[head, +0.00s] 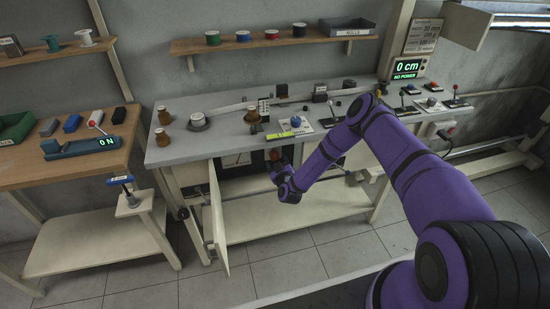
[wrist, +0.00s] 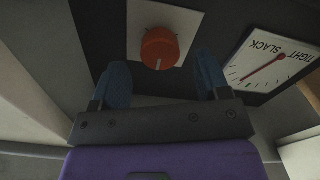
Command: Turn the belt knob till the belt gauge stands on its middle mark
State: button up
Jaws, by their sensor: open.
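The belt knob (wrist: 160,48) is a round red-orange knob with a pale mark, on a white plate. It also shows in the head view as a small reddish spot (head: 274,154) under the bench top. My gripper (wrist: 163,75) is open, with its two blue fingers at either side of the knob's near edge; I cannot tell whether they touch it. In the head view my gripper (head: 277,166) reaches low in front of the cabinet. The belt gauge (wrist: 268,62) is a white dial lettered TIGHT and SLACK, upside down here.
A cabinet door (head: 217,220) stands open left of my gripper. The bench top (head: 225,143) above carries jars, switches and levers. A display (head: 405,68) reads 0 cm, NO POWER. A side table (head: 60,170) stands at left. The floor in front is clear.

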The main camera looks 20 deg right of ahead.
aim_at(275, 158)
jog(key=shift+w, duration=1.8)
jog(key=shift+c, duration=0.4)
jog(key=c, duration=0.8)
jog(key=shift+c, duration=0.2)
jog(key=shift+m, duration=0.3)
jog(key=m, duration=1.1)
